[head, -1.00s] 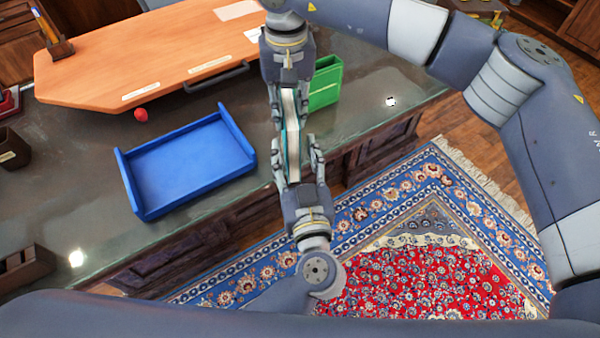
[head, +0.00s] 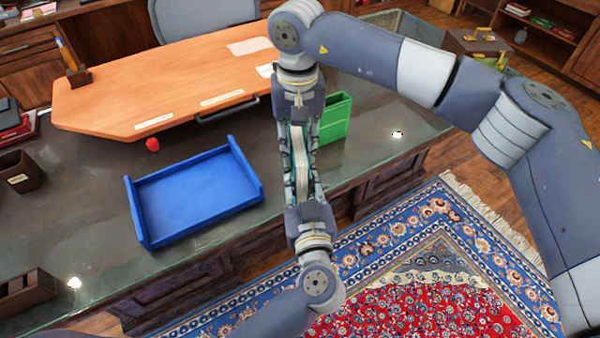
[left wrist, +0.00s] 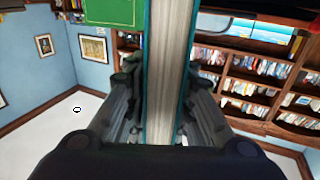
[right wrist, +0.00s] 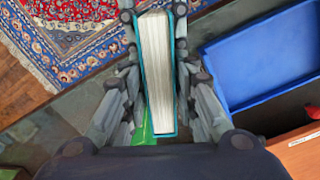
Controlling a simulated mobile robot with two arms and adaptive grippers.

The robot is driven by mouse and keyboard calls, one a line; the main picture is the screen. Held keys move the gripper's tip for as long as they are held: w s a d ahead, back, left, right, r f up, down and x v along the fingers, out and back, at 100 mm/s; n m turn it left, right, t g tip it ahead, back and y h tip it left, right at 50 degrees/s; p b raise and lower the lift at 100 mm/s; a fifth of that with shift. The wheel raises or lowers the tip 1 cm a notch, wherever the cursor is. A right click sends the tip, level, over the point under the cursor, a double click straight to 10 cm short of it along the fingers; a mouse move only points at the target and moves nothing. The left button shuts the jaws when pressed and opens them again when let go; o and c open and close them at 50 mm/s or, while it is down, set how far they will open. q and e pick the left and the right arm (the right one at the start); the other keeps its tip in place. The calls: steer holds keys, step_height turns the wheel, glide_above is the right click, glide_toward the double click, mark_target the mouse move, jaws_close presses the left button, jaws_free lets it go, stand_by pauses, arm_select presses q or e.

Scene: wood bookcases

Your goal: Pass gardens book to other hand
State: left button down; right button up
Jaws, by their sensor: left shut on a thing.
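The gardens book (head: 300,158) is a thick book with pale pages and thin teal covers, held in the air on edge between my two grippers; its title is not visible. My left gripper (head: 302,182) is shut on its near end. My right gripper (head: 297,122) is around its far end, with fingers against both covers. The left wrist view shows the pages (left wrist: 172,60) between the left fingers. The right wrist view shows the page block (right wrist: 157,70) between the right fingers.
A blue tray (head: 195,195) lies empty on the dark desk top (head: 80,225), left of the grippers. A green holder (head: 336,118) stands close behind the right gripper. An orange-brown board (head: 170,75), a red ball (head: 152,144) and dark holders are farther left. A patterned rug (head: 430,270) covers the floor.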

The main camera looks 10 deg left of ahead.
steer(key=shift+o, duration=1.1)
steer(key=shift+r, duration=0.1)
